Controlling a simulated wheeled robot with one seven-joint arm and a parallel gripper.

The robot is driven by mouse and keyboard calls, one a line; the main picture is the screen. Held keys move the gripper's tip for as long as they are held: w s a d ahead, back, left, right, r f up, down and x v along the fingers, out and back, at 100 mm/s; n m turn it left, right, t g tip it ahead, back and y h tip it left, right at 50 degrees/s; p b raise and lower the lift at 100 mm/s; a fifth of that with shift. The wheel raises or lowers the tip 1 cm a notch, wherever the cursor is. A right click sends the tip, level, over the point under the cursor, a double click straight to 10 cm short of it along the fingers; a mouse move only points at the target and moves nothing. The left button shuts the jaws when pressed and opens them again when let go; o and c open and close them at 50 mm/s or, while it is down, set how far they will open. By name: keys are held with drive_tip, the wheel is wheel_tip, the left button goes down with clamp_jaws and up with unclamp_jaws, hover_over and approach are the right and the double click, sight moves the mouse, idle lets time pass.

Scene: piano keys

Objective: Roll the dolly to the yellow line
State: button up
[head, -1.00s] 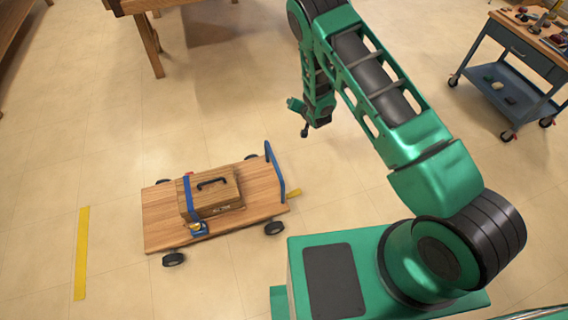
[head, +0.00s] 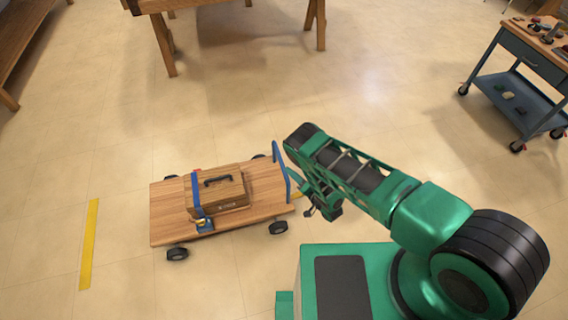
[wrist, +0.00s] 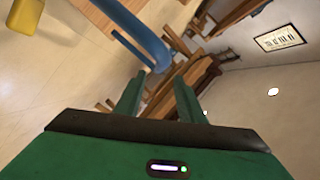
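The wooden dolly (head: 168,212) stands on black wheels on the floor, with a strapped wooden case (head: 228,190) on it. Its blue handle (head: 281,170) rises at the right end; the handle also shows in the wrist view (wrist: 143,36). The yellow line (head: 89,245) lies on the floor left of the dolly, with a gap between. My gripper (head: 306,211) is just right of the handle. In the wrist view its two fingers (wrist: 157,97) are apart, with the handle just beyond their tips. I see no grip on it.
A wooden table (head: 235,5) stands at the back, and a wheeled tool cart (head: 516,95) at upper right. The floor (head: 125,225) between dolly and line is clear.

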sight(281, 161)
drive_tip(key=x, duration=1)
drive_tip(key=shift+w+f, duration=0.15)
drive_tip(key=shift+w, duration=0.15)
drive_tip(key=c, duration=0.9)
clamp_jaws()
